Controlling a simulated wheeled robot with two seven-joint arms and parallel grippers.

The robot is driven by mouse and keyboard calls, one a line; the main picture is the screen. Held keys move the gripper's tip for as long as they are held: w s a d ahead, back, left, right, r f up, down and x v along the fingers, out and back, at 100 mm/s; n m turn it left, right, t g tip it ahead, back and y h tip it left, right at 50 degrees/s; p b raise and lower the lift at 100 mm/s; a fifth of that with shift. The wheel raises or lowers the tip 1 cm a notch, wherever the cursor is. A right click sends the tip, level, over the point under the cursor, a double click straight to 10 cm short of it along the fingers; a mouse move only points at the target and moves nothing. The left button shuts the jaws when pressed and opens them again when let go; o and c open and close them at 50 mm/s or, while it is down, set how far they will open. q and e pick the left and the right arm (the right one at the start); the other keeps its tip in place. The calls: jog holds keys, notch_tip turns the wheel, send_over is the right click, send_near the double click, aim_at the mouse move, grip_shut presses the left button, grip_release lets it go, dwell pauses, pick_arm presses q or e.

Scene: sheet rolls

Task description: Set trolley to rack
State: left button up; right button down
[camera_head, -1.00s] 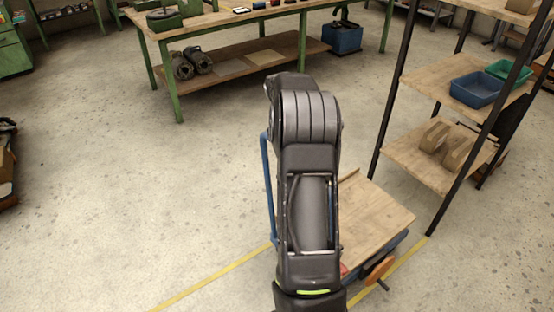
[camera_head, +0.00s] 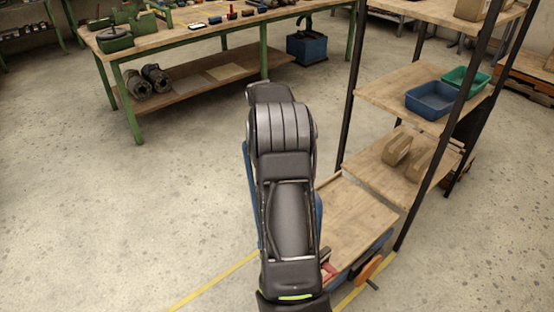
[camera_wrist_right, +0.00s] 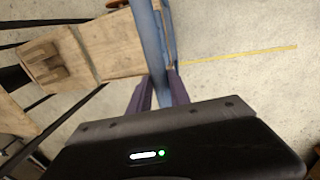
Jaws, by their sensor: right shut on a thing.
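The trolley has a flat wooden deck (camera_head: 358,222) and a blue upright handle (camera_head: 249,190), and stands low in front of the rack. In the right wrist view its deck (camera_wrist_right: 114,46) lies beside the rack's low shelf (camera_wrist_right: 58,62), with their edges very close. I cannot tell whether they touch. The rack (camera_head: 425,85) has dark posts and wooden shelves. My right gripper (camera_wrist_right: 158,84) is shut on the blue handle bar (camera_wrist_right: 150,45). In the head view my arm hides this grip and part of the trolley. My left gripper is out of view.
The low shelf holds brown blocks (camera_head: 397,150); the shelf above holds a blue bin (camera_head: 431,100) and a green bin (camera_head: 466,79). An orange part (camera_head: 367,270) shows at the trolley's near right. A green workbench (camera_head: 190,50) stands behind. The floor at left is clear, with yellow lines (camera_head: 215,280).

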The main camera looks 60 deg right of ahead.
jog(key=shift+d+r, duration=0.15)
jog(key=shift+d, duration=0.15)
jog(key=c, duration=1.2)
grip_release()
jog(key=shift+s, duration=0.1)
jog(key=shift+c, duration=0.2)
jog(key=shift+a+r, duration=0.1)
jog(key=shift+r, duration=0.05)
notch_tip(320, 180, up, 7)
jog(key=a, duration=0.1)
jog(key=shift+w+a+b, duration=0.15)
jog(key=shift+w+b, duration=0.15)
jog(key=shift+b, duration=0.1)
